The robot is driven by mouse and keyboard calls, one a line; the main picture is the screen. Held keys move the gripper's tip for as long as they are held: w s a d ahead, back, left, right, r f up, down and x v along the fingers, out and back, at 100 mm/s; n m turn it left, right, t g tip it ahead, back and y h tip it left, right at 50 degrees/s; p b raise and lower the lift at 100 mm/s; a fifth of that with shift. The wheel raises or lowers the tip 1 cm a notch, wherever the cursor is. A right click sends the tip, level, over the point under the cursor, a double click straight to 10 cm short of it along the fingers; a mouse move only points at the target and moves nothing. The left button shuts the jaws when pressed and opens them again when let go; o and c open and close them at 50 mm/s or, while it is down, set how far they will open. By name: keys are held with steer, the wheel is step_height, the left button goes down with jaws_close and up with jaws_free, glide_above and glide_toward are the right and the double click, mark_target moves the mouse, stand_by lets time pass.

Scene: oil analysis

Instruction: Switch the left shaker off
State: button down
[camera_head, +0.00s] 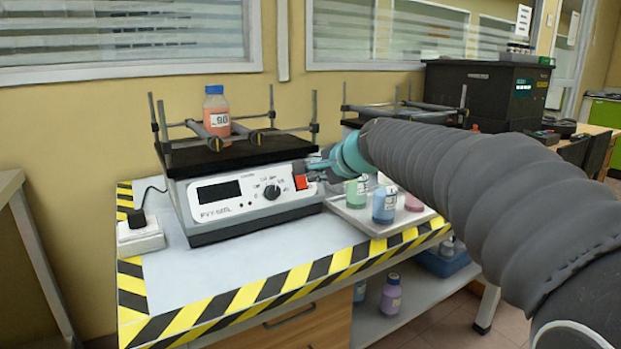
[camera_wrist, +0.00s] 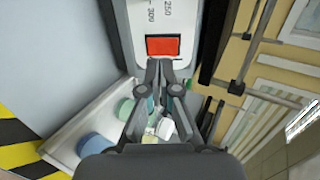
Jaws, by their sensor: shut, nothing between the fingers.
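The left shaker (camera_head: 240,203) is a white and grey box with a dark display, a knob (camera_head: 272,192) and a red switch (camera_head: 301,182) at the right end of its front panel. A bottle (camera_head: 216,112) with orange contents and a blue cap stands on its black platform. My gripper (camera_head: 312,172) is at the right end of the panel, close to the red switch. In the wrist view the shut, empty fingertips (camera_wrist: 164,64) point at the lower edge of the red switch (camera_wrist: 163,46). I cannot tell whether they touch it.
A tray (camera_head: 350,213) with several bottles stands right of the shaker, under my arm. A second shaker platform (camera_head: 355,122) and a black machine (camera_head: 480,92) are behind it. A white power socket (camera_head: 140,237) is at the left. The table front is clear.

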steer(key=f+v, duration=0.1)
steer(key=v, duration=0.8)
steer(key=shift+s+d+f, duration=0.15)
steer(key=shift+s+d, duration=0.05)
steer(key=shift+s, duration=0.1)
steer(key=s+d+f+n+g+h, duration=0.25)
steer(key=s+f+n, duration=0.4)
steer(key=f, duration=0.55)
steer(key=s+d+f+n+g+h, duration=0.1)
steer(key=s+d+f+n+h, duration=0.1)
steer(key=s, duration=0.9)
steer(key=s+d+f+n+g+h+p, duration=0.1)
steer(key=s+d+f+n, duration=0.2)
steer(key=s, duration=0.8)
steer(key=shift+d+f+h+p, duration=0.35)
steer(key=shift+d+f, duration=0.65)
steer(key=shift+f, duration=1.1)
